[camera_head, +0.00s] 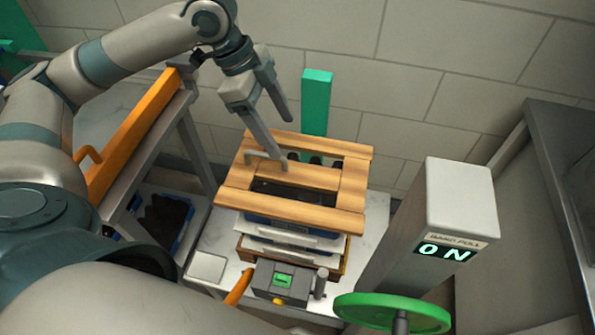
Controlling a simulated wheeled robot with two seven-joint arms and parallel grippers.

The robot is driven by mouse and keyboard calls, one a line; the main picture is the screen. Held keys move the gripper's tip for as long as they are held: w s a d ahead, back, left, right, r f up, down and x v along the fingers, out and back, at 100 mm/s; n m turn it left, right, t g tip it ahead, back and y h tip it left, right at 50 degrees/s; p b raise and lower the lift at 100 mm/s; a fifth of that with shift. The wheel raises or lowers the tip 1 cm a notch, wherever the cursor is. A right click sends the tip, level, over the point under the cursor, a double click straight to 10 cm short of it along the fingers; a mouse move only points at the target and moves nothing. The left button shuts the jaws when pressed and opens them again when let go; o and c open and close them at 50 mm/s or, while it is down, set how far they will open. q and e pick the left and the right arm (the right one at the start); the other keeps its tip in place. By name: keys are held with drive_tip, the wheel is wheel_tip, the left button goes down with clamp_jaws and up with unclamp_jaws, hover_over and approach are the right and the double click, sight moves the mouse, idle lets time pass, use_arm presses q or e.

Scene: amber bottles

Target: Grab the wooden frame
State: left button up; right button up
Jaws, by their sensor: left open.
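The wooden frame (312,215) is made of light slats with dark openings between them. It lies on top of a stack at the middle of the head view, with a small grey bracket on its left part. My left gripper (286,142) comes down from above at the frame's far side. Its two fingers are spread, with nothing between them. The nearer fingertip overlaps the frame in the picture, and I cannot tell whether it touches. My right gripper is not in view.
A pale table (375,220) carries the stack. A grey device with a green display (283,280) stands in front. A white post (460,200) reading "ON" and a green handwheel (392,312) stand at right. A green post (316,100) rises behind. An orange-railed rack (135,135) is at left.

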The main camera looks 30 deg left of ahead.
use_arm(q)
approach(299, 172)
drive_tip(key=shift+w+d+f+p, duration=0.15)
drive_tip(key=shift+w+d+f, duration=0.15)
drive_tip(key=shift+f, duration=0.2)
drive_tip(key=shift+w+d+f+p, duration=0.15)
drive_tip(key=shift+w+d+f, duration=0.05)
drive_tip(key=shift+d+f, duration=0.25)
drive_tip(key=shift+f, duration=0.1)
drive_tip(key=shift+s+d+f, duration=0.1)
drive_tip(key=shift+f, duration=0.5)
drive_tip(key=x, duration=0.1)
drive_tip(key=p+x, duration=0.1)
drive_tip(key=x, duration=0.1)
drive_tip(key=shift+s+f, duration=0.25)
drive_tip(key=shift+f, duration=0.4)
drive_tip(key=c, duration=0.7)
drive_tip(key=shift+w, duration=0.1)
drive_tip(key=c, duration=0.8)
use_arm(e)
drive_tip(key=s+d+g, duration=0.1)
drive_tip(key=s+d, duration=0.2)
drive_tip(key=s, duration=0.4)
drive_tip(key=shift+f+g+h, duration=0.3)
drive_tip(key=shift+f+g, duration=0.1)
use_arm(q)
drive_tip(key=shift+r, duration=0.1)
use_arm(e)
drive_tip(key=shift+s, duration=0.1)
